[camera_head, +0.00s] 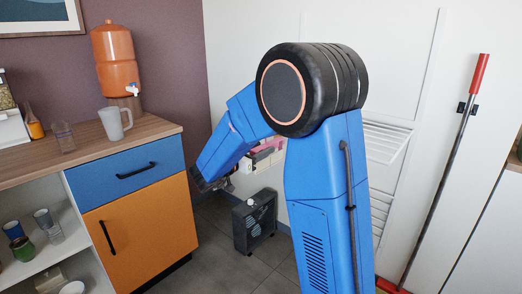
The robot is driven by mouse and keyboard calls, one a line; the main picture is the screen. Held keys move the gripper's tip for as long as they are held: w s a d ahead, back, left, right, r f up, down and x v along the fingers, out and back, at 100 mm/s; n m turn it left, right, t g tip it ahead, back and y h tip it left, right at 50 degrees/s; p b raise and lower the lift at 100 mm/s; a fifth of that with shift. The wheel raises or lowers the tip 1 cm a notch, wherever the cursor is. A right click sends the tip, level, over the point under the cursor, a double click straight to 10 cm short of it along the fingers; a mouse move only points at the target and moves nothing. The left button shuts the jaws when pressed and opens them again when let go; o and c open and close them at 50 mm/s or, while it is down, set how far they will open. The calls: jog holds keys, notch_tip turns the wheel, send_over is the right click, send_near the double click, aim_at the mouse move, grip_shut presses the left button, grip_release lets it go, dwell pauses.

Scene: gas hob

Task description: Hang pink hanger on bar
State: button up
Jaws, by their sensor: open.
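My gripper (224,185) is a small dark shape at the lower end of my blue arm, beside the orange cabinet. It is open, and I see nothing held in it. A small pink and pale thing (268,147) shows behind my arm, near the white wall. My arm hides much of it, and I cannot tell whether it is the pink hanger. A white wall rack with thin bars (388,143) stands out from the wall to the right of my arm. My arm hides its left part.
A wooden counter (90,149) with a blue drawer and orange door stands at the left. It bears an orange dispenser (115,60) and a white mug (115,122). A black box-shaped thing (255,222) stands on the floor. A red-handled pole (445,165) stands at the right.

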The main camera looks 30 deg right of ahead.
jog(key=v, duration=1.7)
jog(key=shift+a, duration=0.15)
jog(key=w+a+r+n+t+y, duration=0.1)
jog(key=w+r+n+t+y, duration=0.5)
jog(key=t+y, duration=0.3)
jog(key=s+a+r+n+y, duration=0.2)
jog(key=s+a+y, duration=0.15)
jog(key=y, duration=0.25)
jog(key=s+a+f+n+g+y, duration=0.1)
jog(key=s+f+n+g+y, duration=0.15)
jog(key=s, duration=0.55)
jog(key=s+a+f+n+g+y, duration=0.1)
jog(key=s+f+n+g+y, duration=0.2)
jog(key=s, duration=0.5)
jog(key=s+d+f+g+h, duration=0.1)
jog(key=s+d+f, duration=0.3)
jog(key=s, duration=0.5)
jog(key=s+d+f+g+h, duration=0.2)
jog(key=s+d+f+g, duration=0.2)
jog(key=s, duration=0.6)
notch_tip(320, 180, down, 2)
jog(key=shift+f, duration=0.1)
jog(key=shift+d+n+h, duration=0.15)
jog(key=shift+n+h, duration=0.1)
